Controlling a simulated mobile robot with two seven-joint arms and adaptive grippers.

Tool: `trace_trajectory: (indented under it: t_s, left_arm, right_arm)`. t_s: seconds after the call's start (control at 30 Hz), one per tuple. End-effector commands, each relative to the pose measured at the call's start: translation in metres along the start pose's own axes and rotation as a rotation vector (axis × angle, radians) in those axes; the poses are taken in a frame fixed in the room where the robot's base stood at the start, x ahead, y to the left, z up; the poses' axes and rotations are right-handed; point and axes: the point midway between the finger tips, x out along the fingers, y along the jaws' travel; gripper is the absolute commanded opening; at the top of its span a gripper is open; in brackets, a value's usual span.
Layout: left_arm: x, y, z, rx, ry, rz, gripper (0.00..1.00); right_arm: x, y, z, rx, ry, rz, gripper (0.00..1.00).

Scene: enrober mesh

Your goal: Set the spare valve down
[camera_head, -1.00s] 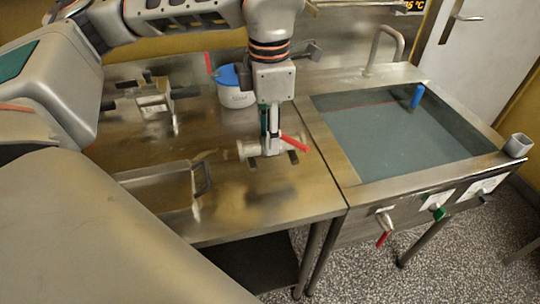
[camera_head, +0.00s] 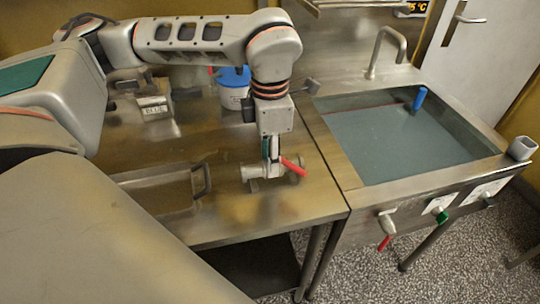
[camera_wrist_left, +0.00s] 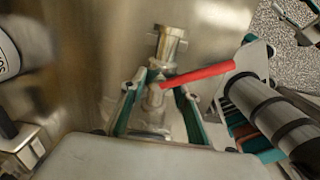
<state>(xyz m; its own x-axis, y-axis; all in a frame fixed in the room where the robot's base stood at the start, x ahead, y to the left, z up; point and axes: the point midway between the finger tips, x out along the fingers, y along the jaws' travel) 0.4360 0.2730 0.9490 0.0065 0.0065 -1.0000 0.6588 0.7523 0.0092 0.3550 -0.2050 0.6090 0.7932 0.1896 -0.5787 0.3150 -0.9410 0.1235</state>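The spare valve (camera_head: 262,172), a silver pipe piece with a red lever (camera_head: 293,167), lies on its side at table height, apparently on the steel table (camera_head: 225,222). My left gripper (camera_head: 271,160) points down over its middle. In the left wrist view my left gripper (camera_wrist_left: 160,88) has its teal-lined fingers on both sides of the valve (camera_wrist_left: 168,42), with some gap visible, so it looks open. The red lever (camera_wrist_left: 205,74) crosses past one finger. Part of what looks like my right arm shows at the right of that view; its gripper is too unclear to read.
A shallow metal tray (camera_head: 160,180) with a handle lies left of the valve. A white tub with a blue lid (camera_head: 233,78) and a small metal box (camera_head: 153,105) stand behind. A sink basin (camera_head: 395,140) adjoins on the right. The table's front edge is near.

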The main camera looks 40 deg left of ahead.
Motion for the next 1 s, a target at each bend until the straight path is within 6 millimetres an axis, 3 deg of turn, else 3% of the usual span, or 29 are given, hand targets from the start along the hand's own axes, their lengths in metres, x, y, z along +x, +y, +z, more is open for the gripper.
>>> trace_trajectory:
  t_s: [0.07, 0.5, 1.0]
  left_arm:
    - [0.000, 0.000, 0.000, 0.000, 0.000, 0.000, 0.47]
    - [-0.008, 0.000, 0.000, 0.000, -0.002, 0.001, 0.47]
    - [-0.101, 0.000, 0.001, -0.001, -0.003, 0.002, 0.47]
  right_arm:
    - [0.000, 0.001, -0.001, -0.001, 0.001, 0.001, 0.40]
    - [0.000, 0.001, -0.004, -0.001, 0.006, 0.001, 0.40]
    - [-0.005, -0.001, -0.010, 0.009, 0.008, -0.005, 0.40]
